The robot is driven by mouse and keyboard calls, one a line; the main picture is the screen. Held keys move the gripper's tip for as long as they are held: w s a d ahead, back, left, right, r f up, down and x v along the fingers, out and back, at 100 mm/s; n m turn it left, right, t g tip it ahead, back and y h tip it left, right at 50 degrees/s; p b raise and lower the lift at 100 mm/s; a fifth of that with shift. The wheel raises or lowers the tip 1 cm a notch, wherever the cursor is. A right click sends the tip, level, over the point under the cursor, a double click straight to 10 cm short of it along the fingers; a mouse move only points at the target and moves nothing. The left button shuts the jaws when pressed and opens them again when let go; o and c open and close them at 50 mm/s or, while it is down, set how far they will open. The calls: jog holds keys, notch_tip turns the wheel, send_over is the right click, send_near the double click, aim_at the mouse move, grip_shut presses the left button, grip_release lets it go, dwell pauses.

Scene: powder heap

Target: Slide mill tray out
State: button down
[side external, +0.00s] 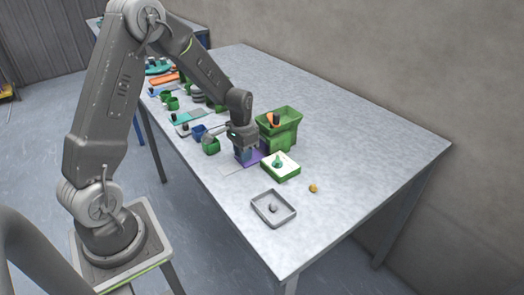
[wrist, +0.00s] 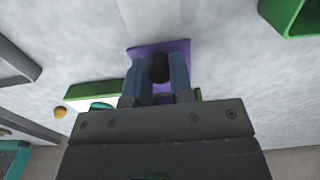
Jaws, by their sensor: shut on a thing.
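A purple tray-like piece (wrist: 181,46) lies flat on the table under my gripper in the wrist view. It also shows as a purple patch (side external: 257,156) beside my gripper in the side view. My gripper (wrist: 158,72) is shut on a black knob (wrist: 159,68) above the purple piece, one blue-grey finger on each side. In the side view my gripper (side external: 242,152) points down at the table and hides most of the piece. I cannot tell how the piece joins a mill body.
A green and white block with a green cone (side external: 281,164) stands close by. A green bin (side external: 280,128) stands behind. A grey tray (side external: 273,209) and a yellow ball (side external: 313,188) lie nearer the front. Several small items crowd the left; the right side is clear.

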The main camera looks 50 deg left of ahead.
aim_at(218, 173)
jog(key=shift+s+r, duration=0.1)
jog(key=shift+s, duration=4.25)
jog(key=c, duration=1.1)
grip_release()
jog(key=shift+r, duration=3.7)
jog(key=shift+r, duration=0.1)
jog(key=s+d+r+t, duration=0.2)
jog(key=s+d+r, duration=0.1)
jog(key=d+r, duration=0.2)
jog(key=s+d+r+t, duration=0.1)
jog(key=s+d+r, duration=0.2)
jog(key=d+r, duration=0.1)
jog(key=s+d+r+t, duration=0.2)
jog(key=s+d+r, duration=0.2)
jog(key=d+r, duration=0.1)
jog(key=shift+d+r+t, duration=0.3)
jog(key=shift+d, duration=0.4)
